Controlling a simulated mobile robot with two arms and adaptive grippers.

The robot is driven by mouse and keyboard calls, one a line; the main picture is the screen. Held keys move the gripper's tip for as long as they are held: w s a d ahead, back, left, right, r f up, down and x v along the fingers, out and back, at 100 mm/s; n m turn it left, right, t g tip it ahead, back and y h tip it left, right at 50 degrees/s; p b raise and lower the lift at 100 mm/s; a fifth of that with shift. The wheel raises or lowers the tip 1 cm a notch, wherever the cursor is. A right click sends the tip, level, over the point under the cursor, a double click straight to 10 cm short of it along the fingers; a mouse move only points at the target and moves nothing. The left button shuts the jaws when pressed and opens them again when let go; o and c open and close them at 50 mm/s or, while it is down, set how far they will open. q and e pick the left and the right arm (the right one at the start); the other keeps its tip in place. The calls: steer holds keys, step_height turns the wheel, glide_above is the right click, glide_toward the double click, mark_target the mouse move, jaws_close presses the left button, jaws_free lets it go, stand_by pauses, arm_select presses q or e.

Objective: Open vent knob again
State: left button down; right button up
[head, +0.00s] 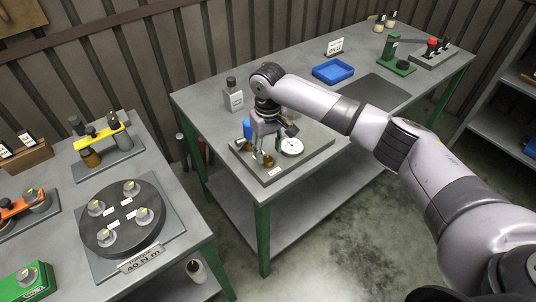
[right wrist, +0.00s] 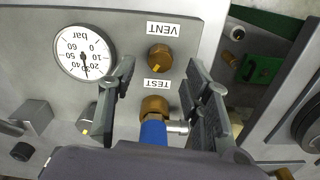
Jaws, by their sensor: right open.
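The vent knob (right wrist: 159,57) is a round brass knob just below the VENT label (right wrist: 161,29) on the grey panel in the right wrist view. My right gripper (right wrist: 160,70) is open, its two fingers standing left and right of the knob with gaps on both sides. In the head view my right gripper (head: 263,152) points down over the test panel (head: 272,179) and hides much of it, including the knob. My left gripper is not in view.
A pressure gauge (right wrist: 85,53) sits left of the knob; it also shows in the head view (head: 291,146). Below the TEST label (right wrist: 158,86) is a brass fitting (right wrist: 154,105) with a blue part (right wrist: 153,132).

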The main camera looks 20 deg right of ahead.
mark_target(268, 159)
steer(key=shift+f, duration=2)
steer(key=shift+c, duration=0.4)
jaws_close()
